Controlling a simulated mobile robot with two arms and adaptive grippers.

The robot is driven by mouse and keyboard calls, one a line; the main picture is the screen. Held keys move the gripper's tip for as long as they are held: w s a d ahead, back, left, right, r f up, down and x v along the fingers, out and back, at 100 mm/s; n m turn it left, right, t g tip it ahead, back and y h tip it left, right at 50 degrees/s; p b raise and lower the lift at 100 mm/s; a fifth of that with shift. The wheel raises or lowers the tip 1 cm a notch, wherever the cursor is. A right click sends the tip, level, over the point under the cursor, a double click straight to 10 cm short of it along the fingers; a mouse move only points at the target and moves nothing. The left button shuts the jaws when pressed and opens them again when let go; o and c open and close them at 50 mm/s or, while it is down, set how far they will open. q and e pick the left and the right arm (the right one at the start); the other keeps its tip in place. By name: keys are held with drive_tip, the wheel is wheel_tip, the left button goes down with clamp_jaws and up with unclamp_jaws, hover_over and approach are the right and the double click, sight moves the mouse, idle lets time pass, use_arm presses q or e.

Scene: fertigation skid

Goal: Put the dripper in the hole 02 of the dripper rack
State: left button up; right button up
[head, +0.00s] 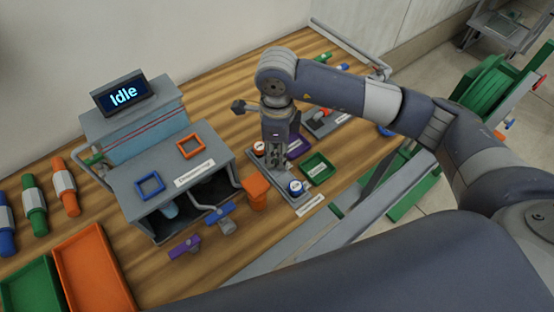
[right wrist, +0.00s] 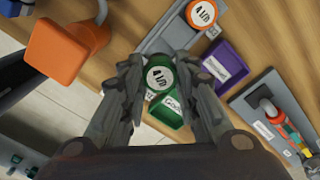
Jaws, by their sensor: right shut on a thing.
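My right gripper (head: 276,160) points down over the grey dripper rack (head: 307,202), and its fingers show in the right wrist view (right wrist: 161,92). It is shut on a green dripper (right wrist: 160,78) with a white, printed top. The dripper looks upright; the gripper hides it in the head view, and I cannot tell whether it touches the rack. An orange dripper (head: 259,148) stands on the rack on one side of the gripper and also shows in the wrist view (right wrist: 203,14). A blue dripper (head: 296,187) stands on the other side. Hole numbers are not readable. My left gripper is not in view.
A green tray (head: 332,168) and a purple tray (right wrist: 225,65) lie beside the rack. An orange block (head: 257,190) stands left of it. A grey bench unit (head: 190,205) and a screen reading "Idle" (head: 124,94) stand further left. Bare wood shows at the front.

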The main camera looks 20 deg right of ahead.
drive_tip(key=shift+f+p, duration=0.6)
drive_tip(key=shift+f, duration=1.95)
drive_tip(key=o, duration=0.8)
drive_tip(key=shift+r, duration=0.2)
drive_tip(key=shift+w+r, duration=0.1)
drive_tip(key=shift+r, duration=0.15)
wheel_tip(320, 180, up, 11)
drive_tip(key=b, duration=0.2)
drive_tip(key=shift+r+b, duration=0.2)
drive_tip(key=shift+b, duration=0.15)
